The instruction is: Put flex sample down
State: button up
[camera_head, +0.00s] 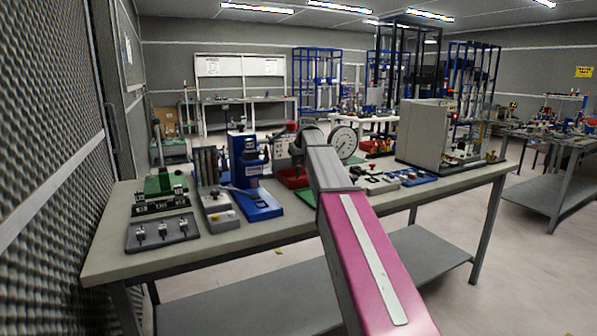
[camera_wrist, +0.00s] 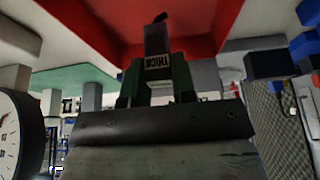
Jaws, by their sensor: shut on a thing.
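My gripper (camera_wrist: 156,78) shows in the wrist view with a green finger on each side. It is shut on the flex sample (camera_wrist: 156,40), a grey upright-looking block with a label reading "THICK" upside down. A red tray or bin (camera_wrist: 215,22) fills the view behind the sample; I cannot tell whether the sample touches it. In the head view a red tray (camera_head: 292,180) sits on the bench (camera_head: 290,236), just left of my arm. My gripper and the sample are hidden there behind my own arm.
A round dial gauge (camera_head: 343,142) stands right of my wrist and shows in the wrist view (camera_wrist: 15,135). A blue press (camera_head: 247,170) stands left of the red tray. A large grey machine (camera_head: 423,132) stands at the right.

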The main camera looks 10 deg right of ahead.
aim_at(300, 164)
jog(key=shift+f, duration=1.6)
jog(key=shift+f, duration=0.1)
jog(key=o, duration=0.9)
jog(key=v, duration=1.2)
